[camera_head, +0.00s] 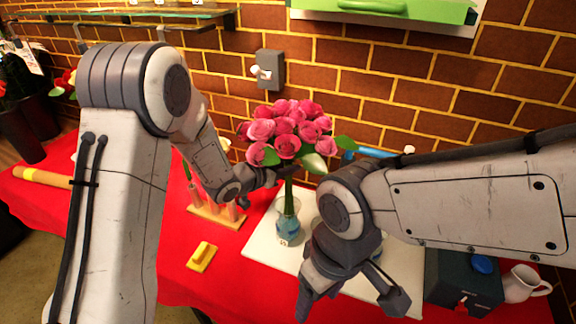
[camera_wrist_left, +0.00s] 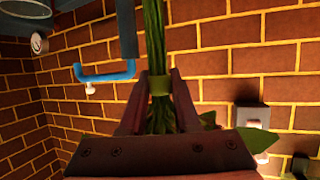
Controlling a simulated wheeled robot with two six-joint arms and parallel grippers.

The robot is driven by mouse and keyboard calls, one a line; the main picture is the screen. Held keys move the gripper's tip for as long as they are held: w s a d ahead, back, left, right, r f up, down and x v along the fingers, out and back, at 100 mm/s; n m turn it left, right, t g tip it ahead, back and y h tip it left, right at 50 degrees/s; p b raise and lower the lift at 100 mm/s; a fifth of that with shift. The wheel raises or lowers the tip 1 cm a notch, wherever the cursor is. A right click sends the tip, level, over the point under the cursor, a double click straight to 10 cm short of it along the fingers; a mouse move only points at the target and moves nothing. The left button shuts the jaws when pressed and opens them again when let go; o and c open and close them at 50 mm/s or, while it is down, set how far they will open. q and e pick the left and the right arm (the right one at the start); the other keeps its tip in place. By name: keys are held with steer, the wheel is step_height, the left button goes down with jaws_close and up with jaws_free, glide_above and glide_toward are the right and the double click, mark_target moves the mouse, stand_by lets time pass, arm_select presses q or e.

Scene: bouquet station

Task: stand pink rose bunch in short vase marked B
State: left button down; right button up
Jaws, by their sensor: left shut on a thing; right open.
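The pink rose bunch (camera_head: 288,132) is upright, blooms on top, above a clear vase (camera_head: 288,225) with blue in its lower part. The vase carries a small white tag (camera_head: 283,241), too small to read surely. My left gripper (camera_head: 284,177) is shut on the green stems below the blooms. The left wrist view shows the stems (camera_wrist_left: 155,40) between its fingers (camera_wrist_left: 158,95). The stems' lower part lines up with the vase mouth; I cannot tell how deep they reach. My right gripper (camera_head: 352,300) is open and empty, in front and to the right of the vase.
A white mat (camera_head: 258,246) lies under the vase on the red tablecloth (camera_head: 180,235). A wooden rack (camera_head: 215,216) and a yellow block (camera_head: 201,256) are to the left. A dark box (camera_head: 462,284) and a white pitcher (camera_head: 522,285) stand at right. A brick wall is behind.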

mark_target(286, 190)
arm_select(q)
steer(key=shift+f+b, duration=2.9)
steer(key=shift+f, duration=0.7)
steer(key=shift+f+b, duration=0.45)
steer(key=shift+f, duration=0.15)
steer(key=c, duration=0.5)
jaws_free()
steer(key=shift+c, duration=0.2)
steer(key=b+v, duration=0.1)
steer(key=v, duration=0.9)
steer(key=s+d+g+y, duration=0.1)
steer(key=s+g+y, duration=0.6)
steer(key=s, duration=2.3)
steer(key=g, duration=0.3)
steer(key=shift+r+n+y, duration=0.3)
steer(key=shift+n, duration=0.1)
steer(key=shift+d, duration=0.1)
